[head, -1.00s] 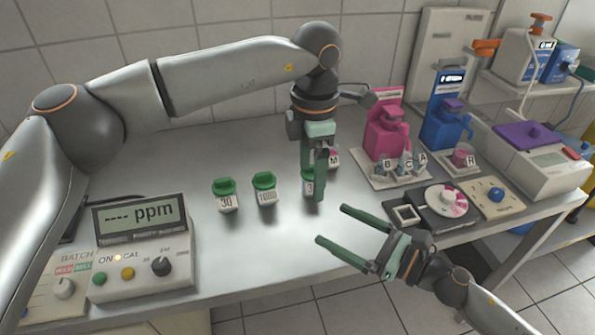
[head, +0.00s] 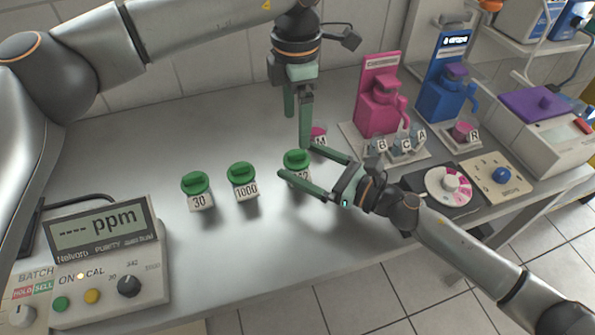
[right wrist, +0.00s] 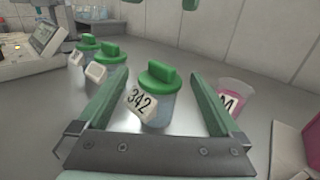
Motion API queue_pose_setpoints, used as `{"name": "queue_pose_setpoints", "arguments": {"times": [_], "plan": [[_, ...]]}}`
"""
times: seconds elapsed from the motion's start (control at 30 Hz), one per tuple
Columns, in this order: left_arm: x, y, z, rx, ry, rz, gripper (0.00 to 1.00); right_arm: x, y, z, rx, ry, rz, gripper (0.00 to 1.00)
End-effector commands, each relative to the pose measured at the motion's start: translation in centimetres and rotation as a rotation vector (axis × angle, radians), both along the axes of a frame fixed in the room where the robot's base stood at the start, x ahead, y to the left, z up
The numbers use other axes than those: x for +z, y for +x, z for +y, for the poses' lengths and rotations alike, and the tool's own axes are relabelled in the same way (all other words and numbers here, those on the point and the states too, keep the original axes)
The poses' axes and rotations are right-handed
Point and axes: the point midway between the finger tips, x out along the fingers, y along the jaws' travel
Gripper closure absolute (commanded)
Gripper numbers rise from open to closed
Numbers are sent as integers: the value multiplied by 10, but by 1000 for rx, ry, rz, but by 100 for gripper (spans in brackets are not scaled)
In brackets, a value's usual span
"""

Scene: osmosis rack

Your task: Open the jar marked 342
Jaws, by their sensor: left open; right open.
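The jar marked 342 (right wrist: 158,108) has a green lid with a raised grip and stands upright on the bench. In the head view its green lid (head: 297,158) shows, with its label partly hidden by my right gripper's near finger. My right gripper (right wrist: 158,76) is open, with one finger on each side of this jar; a gap shows on both sides in the right wrist view. My left gripper (head: 297,131) is open and empty, pointing down above and behind the jar. Its green fingertips show at the top edge of the right wrist view.
Jars marked 1000 (head: 242,181) and 30 (head: 197,190) stand to the left. A cup marked M (right wrist: 233,96) with pink liquid is close to my right gripper's right finger. The ppm meter (head: 105,255) is at front left; pink (head: 380,105) and blue (head: 443,90) dispensers stand at the back right.

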Motion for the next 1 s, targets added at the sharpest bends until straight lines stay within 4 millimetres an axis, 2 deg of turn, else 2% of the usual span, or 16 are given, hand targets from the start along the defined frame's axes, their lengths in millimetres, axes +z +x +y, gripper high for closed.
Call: {"name": "queue_pose_setpoints", "arguments": {"times": [0.17, 0.47, 1.0], "plan": [[0, 0, 0, 0, 0, 0, 9, 0, 8, 13, 1, 1, 1, 0], [0, 0, 0, 0, 0, 0, 9, 0, 10, 15, 0, 0, 1, 0], [0, 0, 0, 0, 0, 0, 9, 0, 9, 15, 0, 0, 1, 60]]}}
